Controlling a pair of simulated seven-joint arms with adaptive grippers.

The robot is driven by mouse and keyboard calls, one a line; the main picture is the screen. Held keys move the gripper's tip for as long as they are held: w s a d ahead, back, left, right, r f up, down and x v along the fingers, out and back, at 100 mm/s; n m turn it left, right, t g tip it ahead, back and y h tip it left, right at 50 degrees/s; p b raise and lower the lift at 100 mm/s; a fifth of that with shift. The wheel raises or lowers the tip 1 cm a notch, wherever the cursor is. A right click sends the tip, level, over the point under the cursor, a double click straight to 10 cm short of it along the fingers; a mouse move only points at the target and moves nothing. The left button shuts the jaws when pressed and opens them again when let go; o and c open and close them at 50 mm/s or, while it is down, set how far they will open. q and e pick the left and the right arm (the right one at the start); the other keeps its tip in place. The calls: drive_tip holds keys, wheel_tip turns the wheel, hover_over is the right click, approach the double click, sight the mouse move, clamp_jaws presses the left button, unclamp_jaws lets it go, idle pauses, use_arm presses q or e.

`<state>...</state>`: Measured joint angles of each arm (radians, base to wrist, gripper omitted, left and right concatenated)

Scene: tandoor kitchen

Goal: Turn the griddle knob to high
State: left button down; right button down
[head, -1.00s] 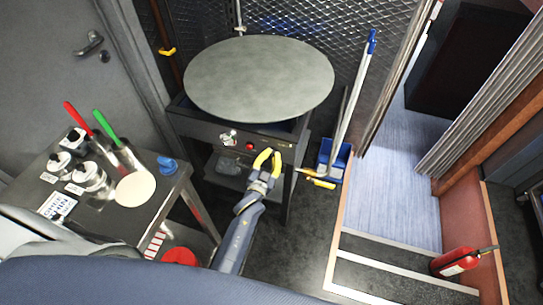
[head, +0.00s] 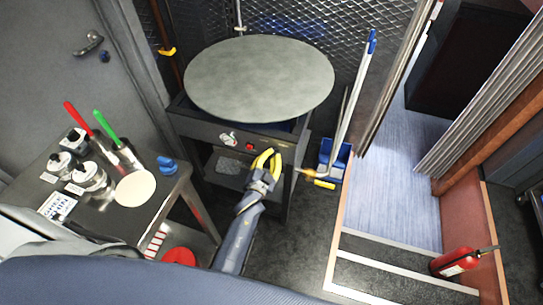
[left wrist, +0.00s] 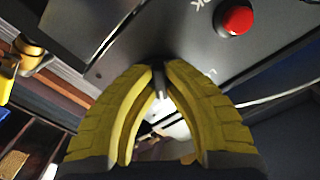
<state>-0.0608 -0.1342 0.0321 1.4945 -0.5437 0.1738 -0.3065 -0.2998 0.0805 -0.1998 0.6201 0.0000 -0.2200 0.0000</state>
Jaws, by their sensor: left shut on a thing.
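The griddle (head: 259,80) is a large round grey plate on a dark stand. Its front panel carries a red button (head: 249,147), which also shows in the left wrist view (left wrist: 235,20). My left gripper (head: 268,158), with yellow fingers, is at the panel just right of the red button. In the left wrist view the fingers (left wrist: 163,75) close around a small dark knob (left wrist: 160,68) on the panel. The fingers cover most of the knob, so its setting cannot be read. My right gripper is not in view.
A steel table (head: 165,205) with jars, red and green handled tools and a pale round disc stands at left. A blue dustpan (head: 340,160) and a pole stand right of the griddle. A red fire extinguisher (head: 455,262) is by the steps at right.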

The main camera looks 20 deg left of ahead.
use_arm(q)
drive_tip(key=c, duration=1.5)
unclamp_jaws()
drive_tip(key=shift+o, duration=0.2)
drive_tip(key=s, duration=1.2)
drive_tip(key=shift+a, duration=0.15)
drive_tip(key=shift+f, duration=0.1)
